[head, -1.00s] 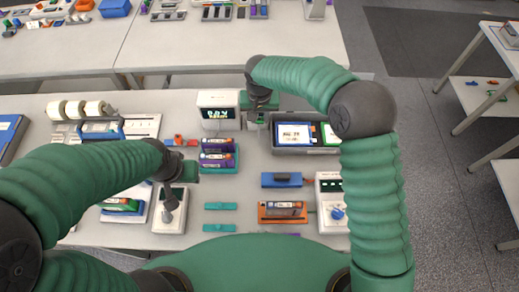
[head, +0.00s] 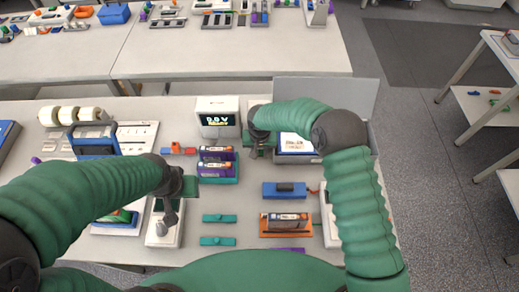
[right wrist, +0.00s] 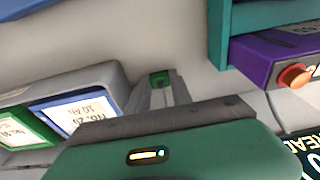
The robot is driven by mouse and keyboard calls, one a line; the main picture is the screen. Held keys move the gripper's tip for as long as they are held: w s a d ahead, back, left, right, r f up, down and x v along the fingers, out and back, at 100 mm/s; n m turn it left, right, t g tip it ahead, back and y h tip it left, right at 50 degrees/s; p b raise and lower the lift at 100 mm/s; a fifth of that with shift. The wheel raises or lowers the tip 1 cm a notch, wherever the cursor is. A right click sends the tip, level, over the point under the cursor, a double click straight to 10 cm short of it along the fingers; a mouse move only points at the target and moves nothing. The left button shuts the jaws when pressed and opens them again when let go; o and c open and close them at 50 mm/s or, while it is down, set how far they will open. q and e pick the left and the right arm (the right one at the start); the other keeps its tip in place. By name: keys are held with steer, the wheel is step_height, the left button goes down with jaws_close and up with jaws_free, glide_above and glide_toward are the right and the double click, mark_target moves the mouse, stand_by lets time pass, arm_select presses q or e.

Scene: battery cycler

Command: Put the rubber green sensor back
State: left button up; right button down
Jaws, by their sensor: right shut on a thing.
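My right gripper (head: 257,152) is over the table between the cycler and the grey case, partly hidden under its own arm. In the right wrist view its grey fingers (right wrist: 162,94) are shut on a small green piece, which looks like the rubber green sensor (right wrist: 160,80). Most of the piece is hidden between the fingers. My left gripper (head: 172,192) is above a white device (head: 163,232) at the left; its fingers are too unclear to read.
The cycler (head: 218,116) shows a voltage and a ready line. An open grey case (head: 325,100) is at the right. A blue block (head: 285,191) and orange tray (head: 285,230) lie nearer. Pale table shows between them.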

steer(key=shift+s+a+f, duration=0.1)
steer(key=shift+a+f, duration=0.05)
steer(key=c, duration=1.4)
jaws_free()
steer(key=shift+o, duration=1.3)
